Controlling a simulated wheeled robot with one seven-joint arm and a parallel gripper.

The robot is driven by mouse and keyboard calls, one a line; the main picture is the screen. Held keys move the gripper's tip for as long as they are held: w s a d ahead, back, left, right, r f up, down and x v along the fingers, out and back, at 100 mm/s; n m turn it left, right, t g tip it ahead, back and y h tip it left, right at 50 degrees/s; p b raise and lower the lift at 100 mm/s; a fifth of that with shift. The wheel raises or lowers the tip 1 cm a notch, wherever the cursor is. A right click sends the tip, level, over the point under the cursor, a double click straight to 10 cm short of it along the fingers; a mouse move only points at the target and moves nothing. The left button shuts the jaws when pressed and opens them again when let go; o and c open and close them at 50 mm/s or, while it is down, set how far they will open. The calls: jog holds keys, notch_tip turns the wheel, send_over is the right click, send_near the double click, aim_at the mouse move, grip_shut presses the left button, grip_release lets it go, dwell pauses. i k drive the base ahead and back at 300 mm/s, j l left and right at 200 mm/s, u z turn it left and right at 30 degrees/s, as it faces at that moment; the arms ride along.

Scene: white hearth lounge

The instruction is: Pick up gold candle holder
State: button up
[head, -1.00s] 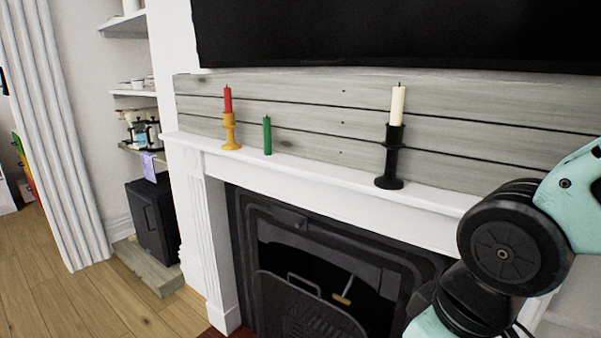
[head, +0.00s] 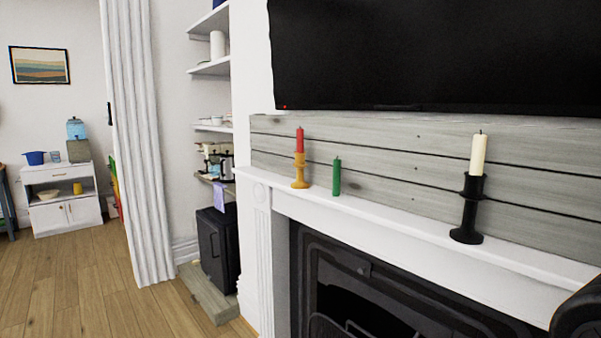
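The gold candle holder (head: 300,172) stands upright near the left end of the white mantel shelf (head: 400,229). A red candle (head: 300,140) stands in it. A green candle (head: 337,177) stands just to its right without a visible holder. Farther right, a black candle holder (head: 468,213) bears a cream candle (head: 478,154). My gripper is out of view. Only a dark part of my arm shows at the lower right corner, well to the right of the gold holder.
A black screen (head: 430,52) hangs above the mantel. The dark fireplace (head: 370,300) lies below it. White shelves (head: 210,68) and a black box-like unit (head: 219,248) stand left of the mantel, near a white curtain (head: 140,150). Wooden floor (head: 70,295) is open at the left.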

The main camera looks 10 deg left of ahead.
aim_at(299, 164)
jog(key=i+j+z, duration=0.15)
jog(key=z, duration=0.2)
jog(key=j+z, duration=0.35)
jog(key=i+j+z, duration=0.15)
jog(key=j, duration=0.55)
jog(key=i+j+z, duration=0.15)
jog(key=j, duration=0.55)
jog(key=j+z, duration=0.15)
jog(key=j, duration=0.6)
jog(key=i, duration=0.05)
